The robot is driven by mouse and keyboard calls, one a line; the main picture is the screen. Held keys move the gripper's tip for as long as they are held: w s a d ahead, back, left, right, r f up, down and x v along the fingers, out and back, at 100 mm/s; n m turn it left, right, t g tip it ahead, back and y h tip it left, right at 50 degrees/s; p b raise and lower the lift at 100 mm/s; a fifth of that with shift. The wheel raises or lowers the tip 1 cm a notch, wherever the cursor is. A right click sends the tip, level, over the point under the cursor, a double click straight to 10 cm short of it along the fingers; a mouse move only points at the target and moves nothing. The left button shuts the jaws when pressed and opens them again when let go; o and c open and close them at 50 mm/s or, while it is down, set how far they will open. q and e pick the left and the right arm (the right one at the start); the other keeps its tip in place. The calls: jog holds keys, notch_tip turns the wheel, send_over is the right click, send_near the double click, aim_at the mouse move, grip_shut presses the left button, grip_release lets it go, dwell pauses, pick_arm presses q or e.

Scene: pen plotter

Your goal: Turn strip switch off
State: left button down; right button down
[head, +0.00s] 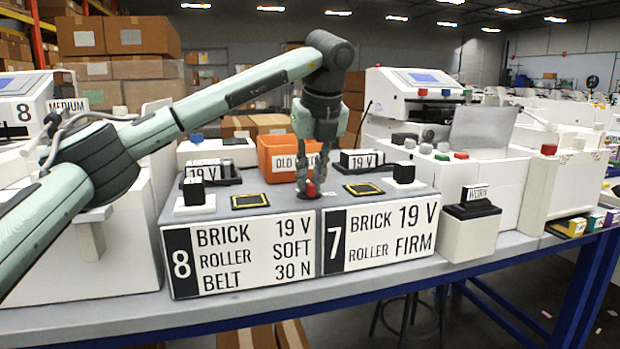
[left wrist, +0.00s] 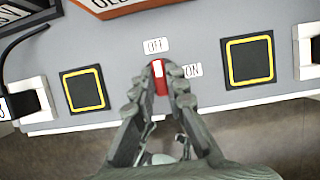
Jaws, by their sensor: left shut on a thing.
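The strip switch is a red knob (head: 310,190) on the grey top of the bench unit, and it also shows in the left wrist view (left wrist: 161,84). Its white mark stands upright in the wrist view, towards the OFF label (left wrist: 155,45). The ON label (left wrist: 193,70) is to the right of the knob. My left gripper (head: 309,183) comes down from above and is shut on the red knob, with a finger on each side. The fingers hide the knob's sides. My right gripper is in neither view.
Two yellow-edged black pads (head: 250,201) (head: 363,189) flank the knob. Black blocks on white stands (head: 194,195) (head: 403,177) sit further out. An orange bin (head: 278,155) is behind. A WORN-type labelled block (head: 470,232) stands at the right.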

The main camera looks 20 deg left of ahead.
pick_arm(q)
jog(key=c, duration=1.5)
grip_release()
jog(key=shift+c, duration=0.2)
jog(key=shift+r, duration=0.1)
jog(key=v, duration=1.2)
